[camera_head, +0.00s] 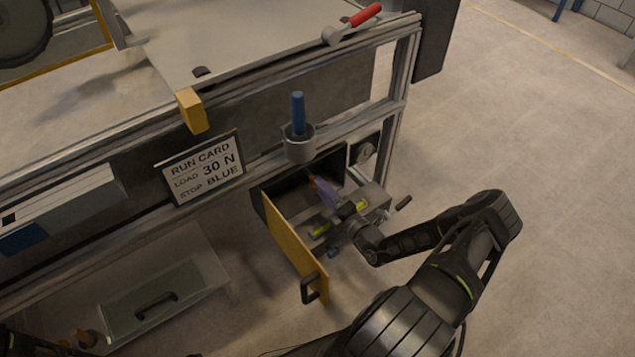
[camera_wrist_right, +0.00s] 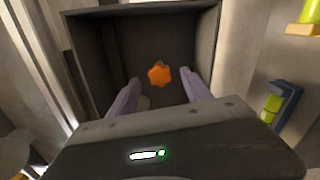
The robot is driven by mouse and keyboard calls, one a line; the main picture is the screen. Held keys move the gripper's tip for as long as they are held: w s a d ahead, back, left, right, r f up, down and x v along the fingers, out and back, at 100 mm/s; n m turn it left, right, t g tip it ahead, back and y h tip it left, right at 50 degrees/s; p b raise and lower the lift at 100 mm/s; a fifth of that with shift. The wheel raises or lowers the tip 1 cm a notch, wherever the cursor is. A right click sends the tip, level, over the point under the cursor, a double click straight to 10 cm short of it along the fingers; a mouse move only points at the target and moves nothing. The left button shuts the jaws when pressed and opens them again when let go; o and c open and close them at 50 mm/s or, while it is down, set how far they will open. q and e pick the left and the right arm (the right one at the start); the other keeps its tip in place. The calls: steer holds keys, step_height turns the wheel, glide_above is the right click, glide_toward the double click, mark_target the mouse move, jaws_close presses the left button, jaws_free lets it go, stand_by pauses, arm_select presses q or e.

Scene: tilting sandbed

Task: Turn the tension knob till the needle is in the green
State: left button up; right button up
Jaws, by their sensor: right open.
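An orange lobed knob (camera_wrist_right: 159,74) sits at the back of a dark open compartment in the right wrist view. I take it to be the tension knob. My right gripper (camera_wrist_right: 160,92) is open, its two purple fingers reaching into the compartment on either side of the knob's line, with a gap to it. In the head view my right gripper (camera_head: 325,191) is at the compartment's mouth. A small round dial (camera_head: 362,153) is on the frame right of the compartment; I cannot make out a needle or green zone.
A yellow door (camera_head: 292,246) with a black handle stands open left of my right gripper. A run card (camera_head: 201,167) reads load 30 N, stop blue. A blue-handled tool in a grey cup (camera_head: 299,146) is above the compartment. Floor at right is clear.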

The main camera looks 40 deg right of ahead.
steer(key=shift+s, duration=1.85)
